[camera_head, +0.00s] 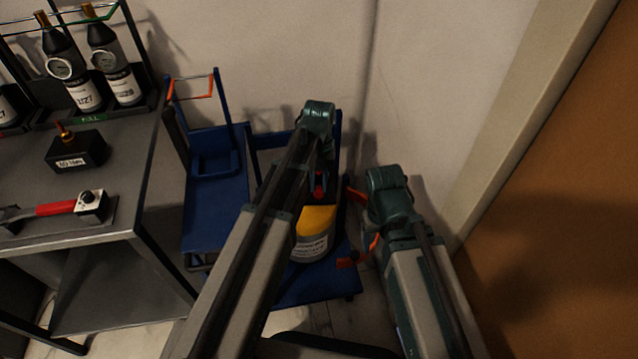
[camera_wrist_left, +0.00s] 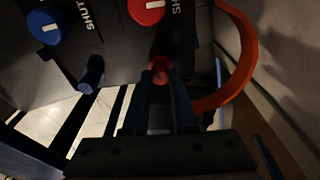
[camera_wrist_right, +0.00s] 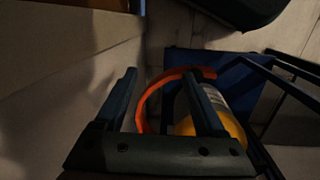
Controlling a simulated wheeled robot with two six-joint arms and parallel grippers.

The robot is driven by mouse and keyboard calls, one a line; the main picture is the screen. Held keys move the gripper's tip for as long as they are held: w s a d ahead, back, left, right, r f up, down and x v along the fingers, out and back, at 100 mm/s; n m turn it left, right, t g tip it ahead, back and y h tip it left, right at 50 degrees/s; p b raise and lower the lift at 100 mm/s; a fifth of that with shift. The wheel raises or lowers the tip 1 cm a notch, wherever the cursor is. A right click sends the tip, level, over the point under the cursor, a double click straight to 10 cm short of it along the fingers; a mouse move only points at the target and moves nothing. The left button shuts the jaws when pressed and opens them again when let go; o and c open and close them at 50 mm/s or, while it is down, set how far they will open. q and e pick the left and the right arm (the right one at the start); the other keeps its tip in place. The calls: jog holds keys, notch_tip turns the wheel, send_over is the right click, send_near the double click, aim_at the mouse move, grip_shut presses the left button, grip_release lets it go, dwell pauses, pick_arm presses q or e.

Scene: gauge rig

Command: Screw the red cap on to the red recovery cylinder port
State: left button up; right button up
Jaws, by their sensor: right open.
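In the left wrist view, a black panel (camera_wrist_left: 105,40) carries a blue knob (camera_wrist_left: 47,27) and a red knob (camera_wrist_left: 147,10), each beside SHUT lettering. A blue fitting (camera_wrist_left: 91,75) points out below the blue knob. My left gripper (camera_wrist_left: 160,78) is closed around a small red piece below the red knob. It looks like the red cap; the red port behind it is hidden. The yellow-topped cylinder (camera_head: 314,222) stands on a blue cart, partly behind my left arm. My right gripper (camera_wrist_right: 162,78) is open and empty, beside the cylinder (camera_wrist_right: 222,122).
The blue cart (camera_head: 310,292) stands near the wall. A dark bench (camera_head: 110,205) at left holds bottles, a black box and a red-handled tool.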

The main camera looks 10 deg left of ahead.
pick_arm(q)
jog(key=shift+o, duration=1.2)
jog(key=shift+a, duration=0.1)
jog(key=n, duration=0.6)
jog(key=shift+n+h, duration=0.4)
jog(key=n+t, duration=0.1)
jog(key=n, duration=1)
jog(key=shift+n+t, duration=0.6)
jog(key=shift+n, duration=2.5)
grip_shut()
jog(key=shift+w, duration=0.1)
